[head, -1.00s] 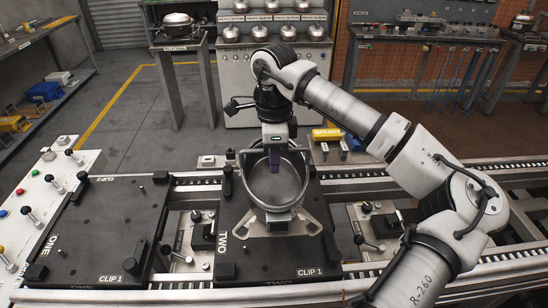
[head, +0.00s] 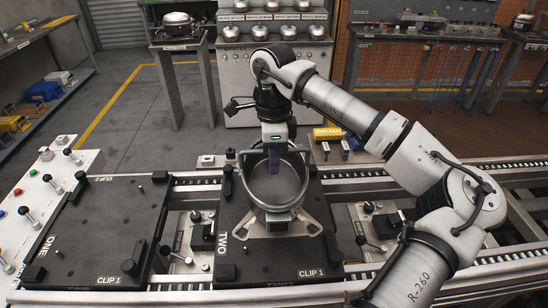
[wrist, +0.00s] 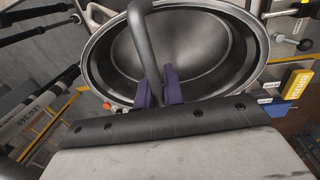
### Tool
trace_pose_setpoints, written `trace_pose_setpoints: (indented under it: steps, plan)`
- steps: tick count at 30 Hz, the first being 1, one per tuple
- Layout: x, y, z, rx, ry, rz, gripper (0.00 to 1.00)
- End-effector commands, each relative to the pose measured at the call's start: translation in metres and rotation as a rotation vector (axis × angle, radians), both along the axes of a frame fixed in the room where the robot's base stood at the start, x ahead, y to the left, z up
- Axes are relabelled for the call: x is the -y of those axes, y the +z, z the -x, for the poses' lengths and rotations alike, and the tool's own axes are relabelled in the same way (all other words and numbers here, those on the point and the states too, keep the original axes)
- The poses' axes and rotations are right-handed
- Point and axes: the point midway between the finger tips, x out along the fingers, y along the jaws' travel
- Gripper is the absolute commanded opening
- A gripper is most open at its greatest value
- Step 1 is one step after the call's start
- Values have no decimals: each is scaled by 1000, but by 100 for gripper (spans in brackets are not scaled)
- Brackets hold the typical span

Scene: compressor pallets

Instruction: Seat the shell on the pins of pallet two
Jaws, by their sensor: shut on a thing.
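The shell (head: 287,183) is an open, round steel pot on pale splayed feet, upright over pallet two (head: 290,257). Its feet appear low over the dark plate; whether they touch it, or the pins are in them, cannot be told. The pins are hidden under the shell. In the wrist view the fingers (wrist: 158,88) are at the near rim of the shell (wrist: 200,45), and a dark curved bar crosses in front of the bowl.
Pallet one (head: 108,235) lies empty to the left, beside a panel of levers and buttons (head: 40,195). Conveyor rails run behind the pallets. Lever units flank pallet two. A yellow block (head: 327,134) sits behind on the right.

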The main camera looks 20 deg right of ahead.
Motion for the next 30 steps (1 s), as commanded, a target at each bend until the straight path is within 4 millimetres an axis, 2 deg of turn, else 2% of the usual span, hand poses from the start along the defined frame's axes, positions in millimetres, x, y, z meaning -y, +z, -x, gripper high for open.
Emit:
trace_pose_setpoints:
  steps: [15,30]
  plan:
    - [0,-39,0,4,0,0,0]
    - [0,-44,0,4,0,0,0]
